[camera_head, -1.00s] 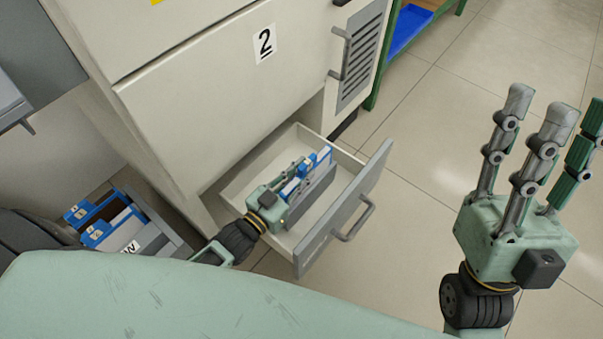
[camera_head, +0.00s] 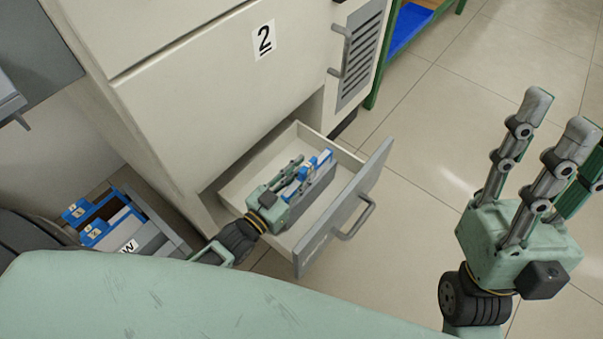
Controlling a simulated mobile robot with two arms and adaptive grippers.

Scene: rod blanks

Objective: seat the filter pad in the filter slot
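The pulled-out drawer (camera_head: 360,200) of the cabinet marked 2 holds a blue-edged, pale filter pad or frame (camera_head: 322,159) beside a grey plate (camera_head: 314,194). I cannot tell whether this blue part is the pad or the filter slot itself. My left gripper (camera_head: 297,174) is inside the drawer, with its fingers along the blue part. The fingers overlap it, so I cannot tell whether they grip it. My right gripper (camera_head: 560,125) is raised at the right, fingers spread apart, open and empty.
A low grey bin (camera_head: 158,240) with a partly visible label holds blue-framed pads (camera_head: 88,222) at the lower left. The cabinet (camera_head: 220,90) stands behind the drawer. A green-framed rack with a blue tray (camera_head: 408,28) is at the top. The tiled floor right of the drawer is clear.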

